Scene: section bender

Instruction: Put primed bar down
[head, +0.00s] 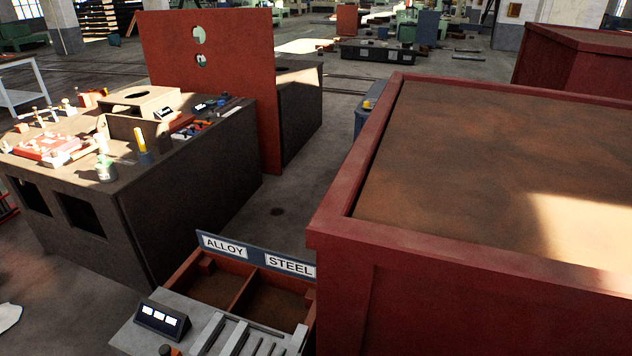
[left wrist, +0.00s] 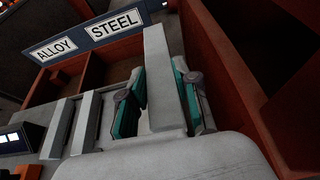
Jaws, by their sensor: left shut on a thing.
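A light grey bar (left wrist: 163,80) stands between the teal-padded fingers of my left gripper (left wrist: 161,103) in the left wrist view. The gripper is shut on it. The bar's far end reaches up to near the STEEL sign (left wrist: 114,24); I cannot tell if the bar touches anything below. Neither gripper shows in the head view, and my right gripper is in no view.
A two-part bin (head: 240,283) has ALLOY (head: 224,246) and STEEL (head: 290,265) signs. Beside it is a grey rack (head: 205,336) with several slots or bars and a small display (head: 162,317). A large red crate (head: 345,255) crowds the right. A dark bench (head: 190,190) stands behind left.

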